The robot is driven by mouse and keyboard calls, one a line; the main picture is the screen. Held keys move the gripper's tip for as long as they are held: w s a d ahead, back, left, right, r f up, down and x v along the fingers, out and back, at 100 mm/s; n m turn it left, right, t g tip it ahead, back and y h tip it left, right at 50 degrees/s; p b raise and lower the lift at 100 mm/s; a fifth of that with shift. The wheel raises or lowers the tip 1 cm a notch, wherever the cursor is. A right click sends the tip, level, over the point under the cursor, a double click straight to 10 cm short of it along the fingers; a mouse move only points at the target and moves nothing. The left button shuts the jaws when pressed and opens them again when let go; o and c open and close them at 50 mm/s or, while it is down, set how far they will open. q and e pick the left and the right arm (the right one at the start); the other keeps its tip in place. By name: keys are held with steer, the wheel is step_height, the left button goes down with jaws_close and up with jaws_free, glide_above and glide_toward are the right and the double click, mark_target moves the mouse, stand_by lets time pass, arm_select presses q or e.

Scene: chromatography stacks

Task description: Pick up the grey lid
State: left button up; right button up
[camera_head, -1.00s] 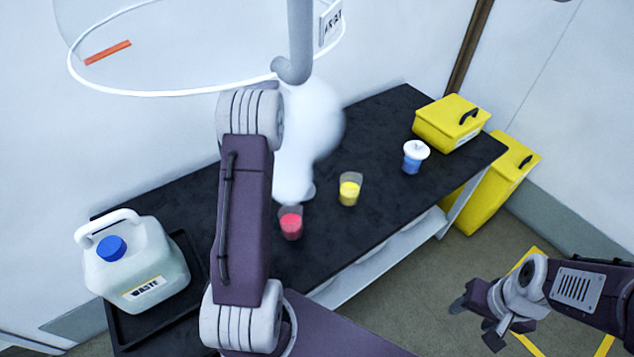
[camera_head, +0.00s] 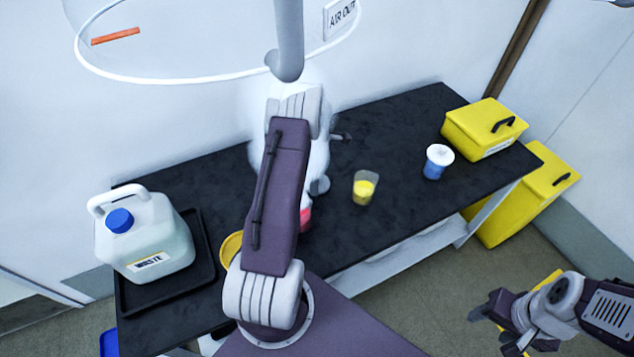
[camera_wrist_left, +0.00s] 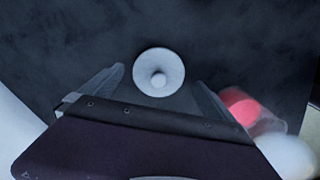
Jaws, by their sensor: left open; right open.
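The grey lid (camera_wrist_left: 159,72) is a round disc with a small raised knob, seen from above on the dark bench top in the left wrist view. My left gripper (camera_wrist_left: 160,78) is open, its two fingers spread to the left and right of the lid, with nothing held. I cannot tell its height over the lid. I cannot make out the lid in the head view, where my left arm covers part of the bench. My right gripper (camera_head: 488,331) is open and empty, out over the floor in front of the bench.
A red cup (camera_wrist_left: 243,106) stands close to my left gripper's right finger. The black bench (camera_head: 400,130) also holds a yellow cup (camera_head: 364,189), a blue cup with a white top (camera_head: 437,162), a yellow box (camera_head: 485,129) and a waste jug (camera_head: 150,237) on a tray.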

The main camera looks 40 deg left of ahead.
arm_select(q)
steer(key=shift+w+f, duration=0.15)
steer(key=shift+f, duration=0.8)
steer(key=c, duration=1.3)
step_height(320, 180, up, 10)
